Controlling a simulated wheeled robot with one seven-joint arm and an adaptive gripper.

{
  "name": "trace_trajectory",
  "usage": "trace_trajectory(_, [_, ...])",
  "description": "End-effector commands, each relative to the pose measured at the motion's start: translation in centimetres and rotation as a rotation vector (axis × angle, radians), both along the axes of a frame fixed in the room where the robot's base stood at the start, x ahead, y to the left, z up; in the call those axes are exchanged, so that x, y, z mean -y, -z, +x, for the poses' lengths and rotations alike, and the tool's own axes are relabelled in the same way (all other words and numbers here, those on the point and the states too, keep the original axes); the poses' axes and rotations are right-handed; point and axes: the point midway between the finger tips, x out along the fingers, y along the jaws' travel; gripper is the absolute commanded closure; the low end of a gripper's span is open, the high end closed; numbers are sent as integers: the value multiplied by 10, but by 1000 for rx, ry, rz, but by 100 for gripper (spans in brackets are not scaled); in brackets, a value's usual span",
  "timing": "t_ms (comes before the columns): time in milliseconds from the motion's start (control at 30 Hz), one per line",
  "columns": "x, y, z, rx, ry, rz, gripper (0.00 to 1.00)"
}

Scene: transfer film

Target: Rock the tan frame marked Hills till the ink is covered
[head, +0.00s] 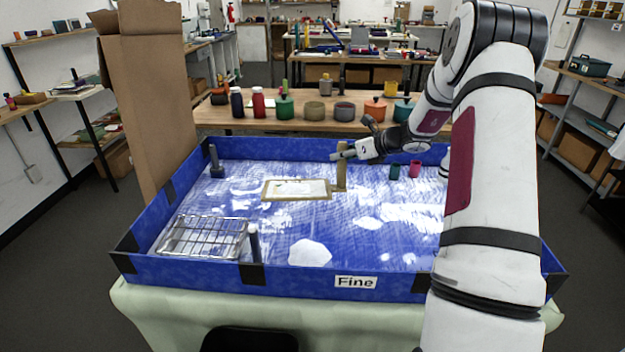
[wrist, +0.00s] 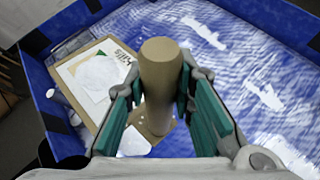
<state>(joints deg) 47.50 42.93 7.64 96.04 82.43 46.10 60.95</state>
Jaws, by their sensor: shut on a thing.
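The tan frame (head: 270,196) marked Hills lies in a blue-walled tray (head: 300,279) of rippled blue and white liquid. A pale sheet (head: 300,187) with coloured shapes lies inside the frame; it also shows in the wrist view (wrist: 98,76). White patches cover part of the sheet, and I cannot tell how much ink is under them. An upright tan handle (head: 341,172) rises from the frame's right end. My gripper (wrist: 160,105) is shut on this handle (wrist: 160,70), its teal pads on both sides. The lettering on the frame is partly readable in the wrist view.
A wire rack (head: 203,236) sits at the tray's front left, beside a dark post (head: 253,243). A cardboard panel (head: 145,105) rises at the left. Jars and pots line the table behind.

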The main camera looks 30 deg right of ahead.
Motion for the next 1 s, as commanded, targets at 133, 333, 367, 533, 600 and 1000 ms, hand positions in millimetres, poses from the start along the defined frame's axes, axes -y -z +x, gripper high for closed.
trace_trajectory(133, [0,0,1,34,1,-12,100])
trace_trajectory(333, [0,2,2,142,0,-71,100])
trace_trajectory(367, [0,3,2,157,1,-78,100])
trace_trajectory(533, [0,2,2,234,0,-121,100])
trace_trajectory(600, [0,2,2,261,0,-137,100])
trace_trajectory(1000, [0,1,1,387,0,-204,100])
